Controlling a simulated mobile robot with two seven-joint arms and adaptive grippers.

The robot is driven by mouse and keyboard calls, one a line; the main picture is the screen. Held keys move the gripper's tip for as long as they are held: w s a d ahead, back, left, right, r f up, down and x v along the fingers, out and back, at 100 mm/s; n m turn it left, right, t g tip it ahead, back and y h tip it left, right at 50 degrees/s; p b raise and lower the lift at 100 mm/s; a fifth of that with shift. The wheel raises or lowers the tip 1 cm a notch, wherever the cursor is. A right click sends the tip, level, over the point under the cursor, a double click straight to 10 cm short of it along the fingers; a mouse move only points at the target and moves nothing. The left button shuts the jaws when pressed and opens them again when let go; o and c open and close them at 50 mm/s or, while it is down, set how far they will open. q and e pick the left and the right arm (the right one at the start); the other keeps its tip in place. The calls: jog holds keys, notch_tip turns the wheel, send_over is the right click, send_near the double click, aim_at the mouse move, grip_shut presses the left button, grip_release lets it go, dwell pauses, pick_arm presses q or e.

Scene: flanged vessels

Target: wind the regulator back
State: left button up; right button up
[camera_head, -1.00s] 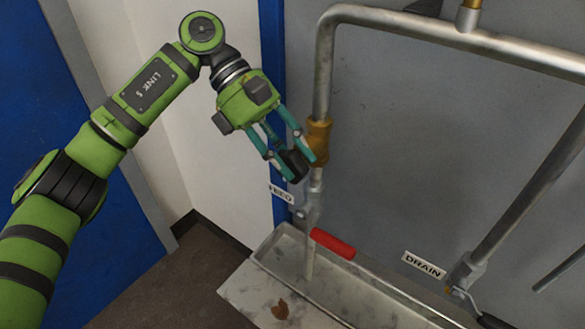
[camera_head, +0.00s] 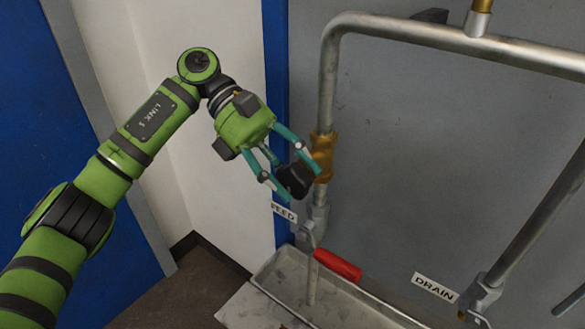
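The regulator has a brass body (camera_head: 322,157) on the left upright pipe and a black knob (camera_head: 294,180) facing my arm. My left gripper (camera_head: 301,186) is at the knob with its fingers spread around it. One fingertip lies in front of the brass body, the other lies below and left of the knob. The fingers look open, with the knob between them; contact is hard to tell. Part of the knob is hidden by the fingers. My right gripper is not in view.
Below the regulator are a FEED label (camera_head: 284,211) and a red valve handle (camera_head: 337,264) over a metal tray (camera_head: 262,277). A DRAIN label (camera_head: 435,287) is at the lower right. A horizontal pipe (camera_head: 450,38) crosses the top. The grey panel between the pipes is clear.

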pick_arm(q)
jog(key=shift+r, duration=0.2)
jog(key=shift+w+a+r, duration=0.3)
jog(key=shift+r, duration=0.05)
jog(key=v, duration=0.6)
jog(key=shift+a, duration=0.25)
jog(key=shift+w, duration=0.1)
